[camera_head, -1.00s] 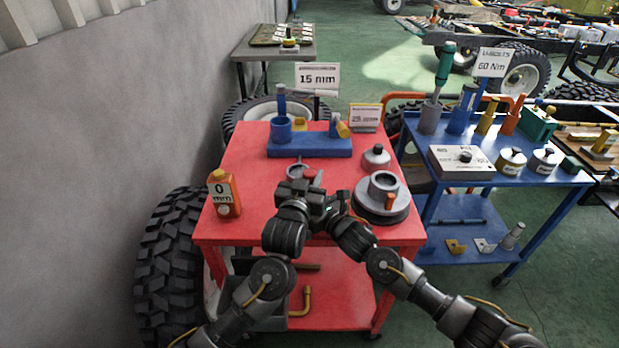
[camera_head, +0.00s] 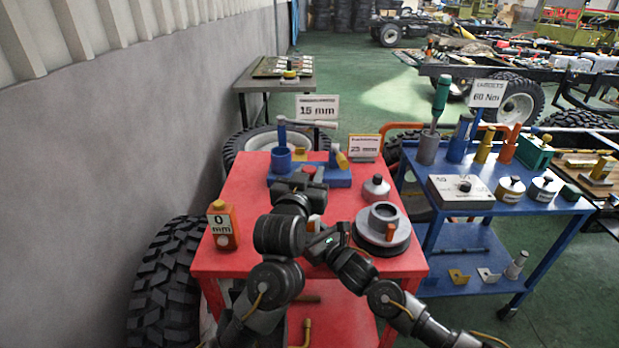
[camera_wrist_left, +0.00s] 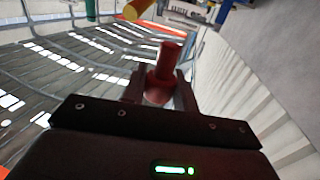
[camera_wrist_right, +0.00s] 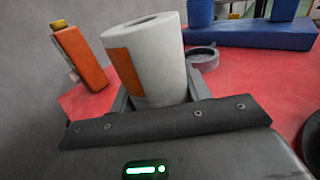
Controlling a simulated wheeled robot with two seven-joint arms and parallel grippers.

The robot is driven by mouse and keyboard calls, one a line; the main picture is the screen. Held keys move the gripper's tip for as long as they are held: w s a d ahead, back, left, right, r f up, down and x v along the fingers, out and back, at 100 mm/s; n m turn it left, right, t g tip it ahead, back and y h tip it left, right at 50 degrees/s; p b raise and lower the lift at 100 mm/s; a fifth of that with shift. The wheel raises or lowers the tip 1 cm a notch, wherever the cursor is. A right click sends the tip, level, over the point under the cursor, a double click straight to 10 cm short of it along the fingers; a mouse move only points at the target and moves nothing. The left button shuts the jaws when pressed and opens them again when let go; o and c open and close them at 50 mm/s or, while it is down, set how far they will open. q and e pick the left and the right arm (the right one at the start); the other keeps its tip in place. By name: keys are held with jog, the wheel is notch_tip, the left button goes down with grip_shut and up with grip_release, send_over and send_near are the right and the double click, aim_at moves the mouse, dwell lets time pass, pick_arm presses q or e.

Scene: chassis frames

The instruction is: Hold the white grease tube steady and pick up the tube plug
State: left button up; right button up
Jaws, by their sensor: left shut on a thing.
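The white grease tube (camera_wrist_right: 152,70) with an orange label stands upright in the right wrist view, its top end open. My right gripper (camera_wrist_right: 160,98) has a finger on each side of it, shut around its lower part. In the head view a small piece of the tube (camera_head: 314,221) shows between my arms; my right gripper (camera_head: 318,238) is partly hidden there. My left gripper (camera_wrist_left: 160,90) is shut on the red tube plug (camera_wrist_left: 167,62) in the left wrist view. The plug also shows in the head view (camera_head: 309,170), above and beyond the tube, apart from it.
On the red table (camera_head: 240,185) an orange bottle (camera_head: 222,226) stands left and a grey round fixture (camera_head: 384,230) right. A blue stand (camera_head: 336,178) lies behind my left gripper. A small grey ring (camera_wrist_right: 203,57) lies behind the tube. A blue cart (camera_head: 500,200) stands at right.

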jog(key=o, duration=0.5)
jog(key=shift+d, duration=0.1)
